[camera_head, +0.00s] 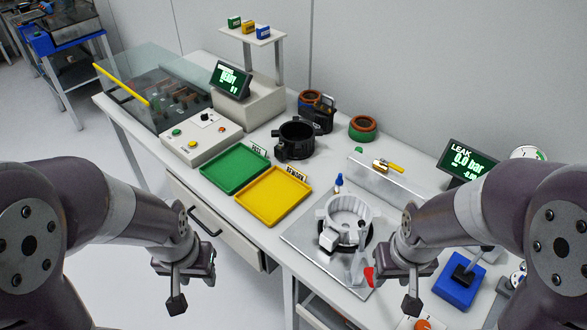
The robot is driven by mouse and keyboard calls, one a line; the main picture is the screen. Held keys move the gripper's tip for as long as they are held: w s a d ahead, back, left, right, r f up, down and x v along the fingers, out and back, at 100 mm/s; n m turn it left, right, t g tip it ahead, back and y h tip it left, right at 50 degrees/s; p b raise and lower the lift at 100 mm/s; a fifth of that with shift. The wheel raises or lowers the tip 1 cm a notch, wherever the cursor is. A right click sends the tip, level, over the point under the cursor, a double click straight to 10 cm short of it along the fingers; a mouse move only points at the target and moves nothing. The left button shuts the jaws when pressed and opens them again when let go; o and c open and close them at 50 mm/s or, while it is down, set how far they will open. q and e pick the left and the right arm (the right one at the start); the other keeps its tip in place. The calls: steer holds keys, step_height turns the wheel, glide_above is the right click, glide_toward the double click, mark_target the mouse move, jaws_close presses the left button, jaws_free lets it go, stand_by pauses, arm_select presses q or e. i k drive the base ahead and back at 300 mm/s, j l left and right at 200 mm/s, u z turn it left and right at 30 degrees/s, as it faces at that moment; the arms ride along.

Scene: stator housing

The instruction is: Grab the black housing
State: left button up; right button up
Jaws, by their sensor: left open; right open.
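The black housing (296,142) is a round open ring with side lugs. It stands upright on the white bench, behind the green tray (235,168) and the yellow tray (270,197). My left gripper (178,298) is open and empty, in front of the bench edge and well apart from the housing. My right gripper (408,303) is open and empty near the front right of the bench, also apart from the housing. A white ring-shaped part (347,216) sits in a fixture on a metal plate (300,226).
Copper-wound rings (363,128) stand behind the housing. A control box (202,138) and a screen (231,80) are to its left.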

mark_target(298, 137)
steer(key=k+z, duration=0.1)
steer(key=z, duration=0.35)
steer(key=k+z, duration=0.1)
steer(key=z, duration=0.4)
steer(key=k+l+z, duration=0.1)
steer(key=z, duration=0.35)
steer(key=k+l+z, duration=0.1)
steer(key=z, duration=0.4)
steer(key=j+z, duration=0.25)
steer(key=j, duration=0.25)
steer(key=k+j+z, duration=0.25)
steer(key=j, duration=0.2)
steer(key=j+z, duration=0.3)
steer(key=j, duration=0.15)
steer(key=k+j+z, duration=0.25)
steer(key=j, duration=0.15)
steer(key=k+j+z, duration=0.25)
steer(key=j, duration=0.15)
steer(key=k+j+z, duration=0.25)
steer(key=k+j, duration=0.25)
steer(key=j, duration=0.15)
steer(key=k+j, duration=0.55)
steer(key=j, duration=0.3)
